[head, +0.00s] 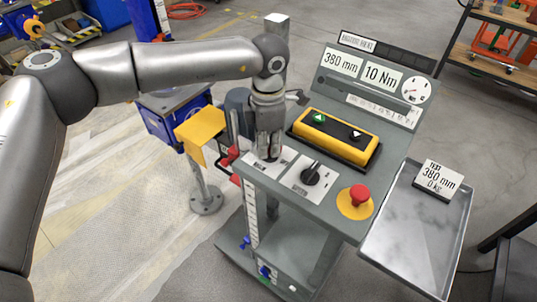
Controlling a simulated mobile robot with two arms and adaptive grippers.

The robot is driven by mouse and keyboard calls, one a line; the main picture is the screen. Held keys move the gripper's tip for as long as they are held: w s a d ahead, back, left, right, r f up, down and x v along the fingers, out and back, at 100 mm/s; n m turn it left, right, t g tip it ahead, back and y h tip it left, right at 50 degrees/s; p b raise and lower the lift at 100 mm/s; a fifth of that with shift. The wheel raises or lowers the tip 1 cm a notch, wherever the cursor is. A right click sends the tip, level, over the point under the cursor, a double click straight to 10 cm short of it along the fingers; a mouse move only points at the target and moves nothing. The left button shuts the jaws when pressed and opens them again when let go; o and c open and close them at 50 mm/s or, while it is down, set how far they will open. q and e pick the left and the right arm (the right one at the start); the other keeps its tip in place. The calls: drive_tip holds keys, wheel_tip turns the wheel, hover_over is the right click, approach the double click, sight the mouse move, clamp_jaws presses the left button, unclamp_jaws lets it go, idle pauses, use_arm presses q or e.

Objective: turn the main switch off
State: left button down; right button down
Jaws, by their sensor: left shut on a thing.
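The control console (352,205) stands at the centre with a grey sloping top. My left gripper (268,152) points down over the white label plate (285,156) at the console's left front corner. It is shut on the main switch there; the fingers hide the switch, so its position cannot be read. A black rotary knob (313,173) on a second white plate stands just to the right, apart from the fingers. My right gripper is not in view.
A red emergency button (360,196) on a yellow disc and a yellow pendant (335,137) with two arrow buttons are close by. A display panel (375,75) rises behind. A metal tray (412,245) with a sign (438,180) is at the right.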

use_arm(q)
drive_tip(key=m+b, duration=0.1)
drive_tip(key=m, duration=0.1)
drive_tip(key=m+b, duration=0.2)
drive_tip(key=shift+w+f+m+b, duration=0.15)
drive_tip(key=shift+m+b, duration=0.8)
drive_tip(key=shift+m, duration=0.55)
drive_tip(key=shift+m+b, duration=0.45)
drive_tip(key=shift+m, duration=0.65)
drive_tip(key=shift+r, duration=0.2)
drive_tip(key=c, duration=1.5)
unclamp_jaws()
